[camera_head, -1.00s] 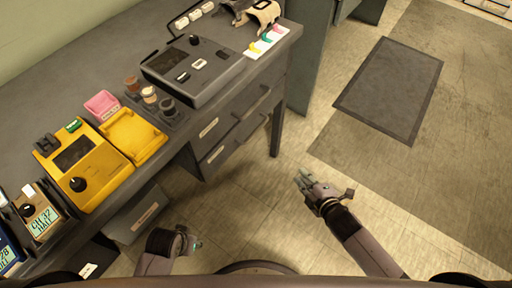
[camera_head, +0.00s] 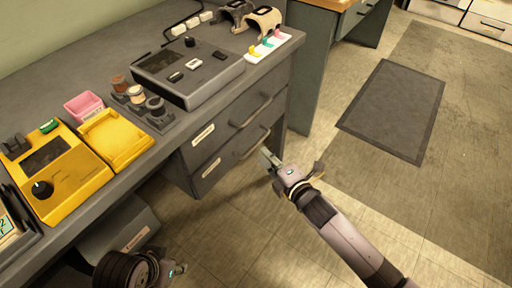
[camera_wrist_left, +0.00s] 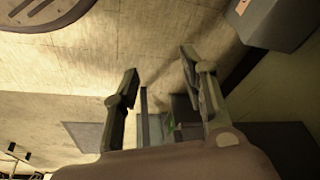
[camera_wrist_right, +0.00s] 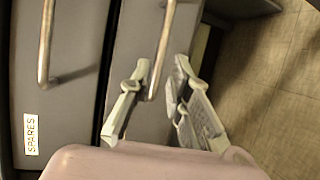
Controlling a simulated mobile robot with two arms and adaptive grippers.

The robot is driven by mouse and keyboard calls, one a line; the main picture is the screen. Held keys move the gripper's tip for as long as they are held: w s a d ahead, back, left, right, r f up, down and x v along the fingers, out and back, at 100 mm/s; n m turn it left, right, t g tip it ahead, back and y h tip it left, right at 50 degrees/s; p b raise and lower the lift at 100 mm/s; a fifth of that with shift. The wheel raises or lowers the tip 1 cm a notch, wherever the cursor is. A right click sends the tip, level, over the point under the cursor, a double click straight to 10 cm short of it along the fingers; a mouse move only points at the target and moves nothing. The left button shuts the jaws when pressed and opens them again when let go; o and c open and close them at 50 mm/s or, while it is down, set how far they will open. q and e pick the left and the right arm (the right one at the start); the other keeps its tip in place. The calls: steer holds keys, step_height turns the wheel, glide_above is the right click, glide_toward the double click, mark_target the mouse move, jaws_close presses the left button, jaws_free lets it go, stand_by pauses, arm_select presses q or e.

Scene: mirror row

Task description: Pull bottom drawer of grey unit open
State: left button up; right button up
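The grey unit (camera_head: 190,160) under the desk has two drawers, both looking shut. The bottom drawer (camera_head: 215,168) has a bar handle (camera_head: 255,143) and a pale label. In the right wrist view, the bottom drawer's handle (camera_wrist_right: 163,50) lies between the fingertips of my right gripper (camera_wrist_right: 161,68). That gripper is open; contact with the handle cannot be told. In the head view my right gripper (camera_head: 268,155) is at the right end of the bottom drawer. My left gripper (camera_wrist_left: 160,65) is open and empty, low at the lower left in the head view.
The top drawer's handle (camera_head: 250,111) is just above; its label reads SPARES in the right wrist view (camera_wrist_right: 31,135). The floor (camera_head: 240,225) before the unit is clear, with a dark mat (camera_head: 393,110) further right.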

mark_target(256, 144)
steer(key=b+x, duration=0.1)
steer(key=x, duration=0.5)
steer(key=shift+w+a+f, duration=0.1)
steer(key=shift+w+a, duration=0.05)
steer(key=shift+w, duration=0.05)
arm_select(q)
steer(key=w, duration=0.1)
steer(key=w+t, duration=0.1)
steer(key=w+d+t, duration=0.1)
steer(key=shift+w+f, duration=0.25)
steer(key=shift+w, duration=0.15)
arm_select(e)
steer(key=shift+w+a, duration=0.15)
steer(key=shift+w, duration=0.05)
steer(key=shift+c, duration=0.2)
jaws_close()
